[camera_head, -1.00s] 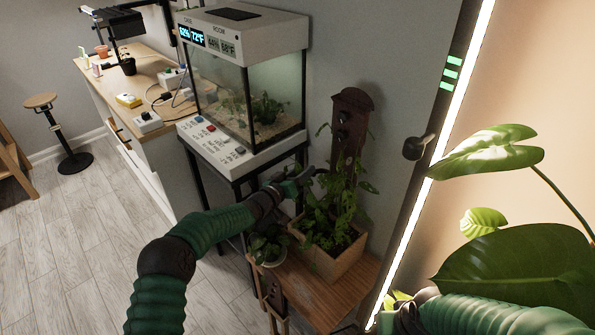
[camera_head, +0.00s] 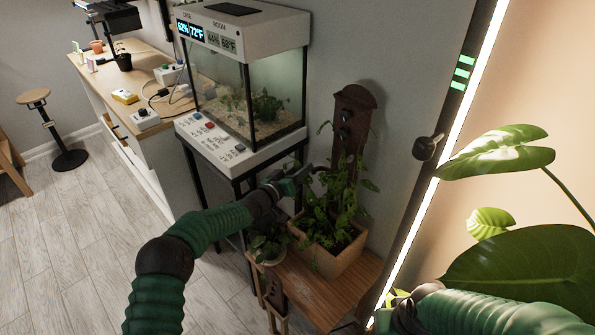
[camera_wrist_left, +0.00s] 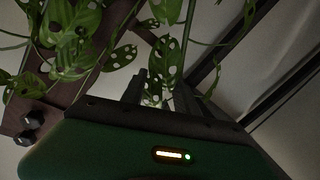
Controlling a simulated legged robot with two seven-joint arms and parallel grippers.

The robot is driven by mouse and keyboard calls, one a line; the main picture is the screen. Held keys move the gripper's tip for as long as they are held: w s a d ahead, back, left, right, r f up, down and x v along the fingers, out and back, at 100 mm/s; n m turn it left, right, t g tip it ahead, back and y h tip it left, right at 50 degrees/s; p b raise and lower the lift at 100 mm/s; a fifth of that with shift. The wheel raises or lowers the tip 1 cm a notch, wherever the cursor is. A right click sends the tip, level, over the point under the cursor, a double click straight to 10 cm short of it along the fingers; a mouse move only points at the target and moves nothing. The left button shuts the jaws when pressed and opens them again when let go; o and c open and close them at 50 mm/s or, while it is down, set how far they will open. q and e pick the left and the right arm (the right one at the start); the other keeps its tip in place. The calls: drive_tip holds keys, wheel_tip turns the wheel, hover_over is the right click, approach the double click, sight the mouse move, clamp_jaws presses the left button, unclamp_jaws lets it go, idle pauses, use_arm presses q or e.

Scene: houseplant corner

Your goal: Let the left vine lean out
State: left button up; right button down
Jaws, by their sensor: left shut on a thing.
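A leafy green vine plant (camera_head: 340,205) grows in a square tan planter (camera_head: 325,262), in front of an upright dark brown board (camera_head: 353,100) with dark knobs. My left gripper (camera_head: 312,175) reaches in at the plant's left side, level with the upper leaves. In the left wrist view, its fingers (camera_wrist_left: 155,92) are closed close together among holed leaves (camera_wrist_left: 167,60). The left vine appears to be between them, but leaves and shadow hide the exact grip. The board's knobs (camera_wrist_left: 30,128) show at the left there. My right gripper (camera_head: 385,318) is barely visible at the bottom edge; its jaws cannot be made out.
The planter stands on a wooden bench (camera_head: 315,300) beside a smaller potted plant (camera_head: 268,245). A glass terrarium (camera_head: 250,90) on a black stand is behind my left arm. A lit vertical lamp (camera_head: 440,170) and large leaves (camera_head: 530,270) crowd the right.

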use_arm(q)
drive_tip(key=p+v, duration=1.1)
drive_tip(key=v, duration=0.8)
drive_tip(key=shift+r, duration=0.35)
idle(0.3)
drive_tip(key=p+v, duration=0.1)
drive_tip(key=v, duration=1.5)
drive_tip(key=shift+s+a, duration=0.25)
drive_tip(key=shift+s, duration=0.05)
drive_tip(key=shift+r, duration=0.1)
